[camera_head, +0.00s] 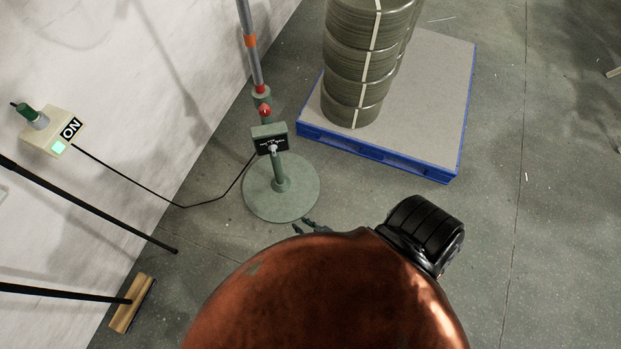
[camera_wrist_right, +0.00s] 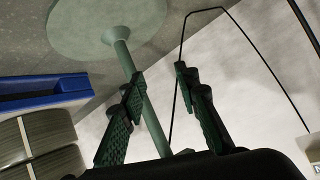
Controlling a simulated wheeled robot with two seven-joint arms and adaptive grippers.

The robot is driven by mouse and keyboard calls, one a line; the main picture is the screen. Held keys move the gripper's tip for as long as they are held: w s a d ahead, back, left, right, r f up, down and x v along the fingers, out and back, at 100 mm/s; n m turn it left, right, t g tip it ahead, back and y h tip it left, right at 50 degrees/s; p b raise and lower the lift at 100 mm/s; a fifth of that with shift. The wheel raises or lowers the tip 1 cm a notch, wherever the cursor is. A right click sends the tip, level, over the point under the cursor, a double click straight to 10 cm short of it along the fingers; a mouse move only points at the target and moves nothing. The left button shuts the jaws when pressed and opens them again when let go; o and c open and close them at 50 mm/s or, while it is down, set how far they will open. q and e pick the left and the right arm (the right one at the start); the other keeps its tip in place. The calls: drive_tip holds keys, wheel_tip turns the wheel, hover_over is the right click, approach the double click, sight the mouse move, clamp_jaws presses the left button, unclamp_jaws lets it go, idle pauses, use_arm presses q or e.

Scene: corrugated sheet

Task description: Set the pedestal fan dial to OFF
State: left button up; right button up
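The pedestal fan stands by the wall in the head view, with a round green base (camera_head: 262,200) and a slim pole. A small control box (camera_head: 270,131) with a black label and a pale dial (camera_head: 273,149) sits on the pole; the dial's setting is too small to read. My right gripper (camera_head: 310,227) is just in front of the base, mostly hidden behind a rust-coloured rounded shape. In the right wrist view, its fingers (camera_wrist_right: 162,76) are apart, with the green pole (camera_wrist_right: 152,125) seen between them; contact cannot be told. My left gripper is not in view.
A wall switch box (camera_head: 53,131) marked ON has a lit green lamp, and its black cable (camera_head: 130,177) runs to the fan. A blue-edged pallet (camera_head: 440,110) with stacked coils (camera_head: 358,62) stands right of the fan. A broom (camera_head: 131,304) is at lower left.

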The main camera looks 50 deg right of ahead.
drive_tip(key=shift+n+g+y, duration=0.3)
drive_tip(key=shift+n+g, duration=0.2)
drive_tip(key=shift+g, duration=0.3)
drive_tip(key=shift+s+d+f+p, duration=0.15)
drive_tip(key=shift+s+f, duration=0.3)
drive_tip(key=shift+s, duration=0.35)
drive_tip(key=shift+s+a+f+p, duration=0.1)
drive_tip(key=shift+s+f, duration=0.4)
drive_tip(key=shift+s, duration=0.25)
drive_tip(key=shift+s+d+f+p, duration=0.15)
drive_tip(key=shift+s+f, duration=0.3)
drive_tip(key=shift+s, duration=0.35)
drive_tip(key=shift+a, duration=0.1)
